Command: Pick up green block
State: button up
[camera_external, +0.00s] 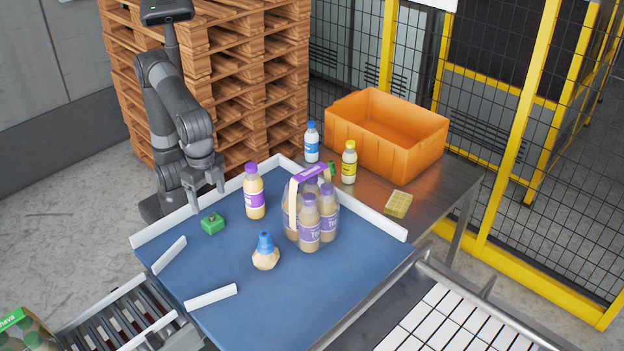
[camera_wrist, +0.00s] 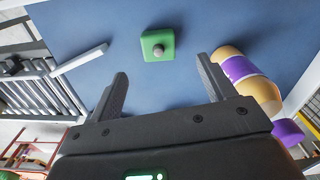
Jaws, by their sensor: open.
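The green block (camera_external: 212,223) is a small green piece with a grey knob on top, lying on the blue table surface (camera_external: 215,270) near its left edge. It also shows in the wrist view (camera_wrist: 158,45), beyond the fingertips and roughly centred between them. My gripper (camera_external: 206,190) is open and empty above the table, a little behind and above the block. In the wrist view my gripper (camera_wrist: 160,80) has its two dark fingers wide apart, and nothing is between them.
A purple-capped bottle (camera_external: 254,191) stands right of my gripper; in the wrist view this bottle (camera_wrist: 248,80) is close to the right finger. A bottle carrier (camera_external: 310,215), a blue-topped item (camera_external: 265,252) and an orange crate (camera_external: 385,130) are farther right. Low white rails (camera_external: 160,232) edge the table.

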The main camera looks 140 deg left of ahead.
aim_at(213, 215)
notch_tip(213, 215, down, 8)
jog(key=shift+d+r, duration=0.1)
dwell(0.4)
jog(key=shift+c, duration=0.3)
jog(key=c, duration=1.1)
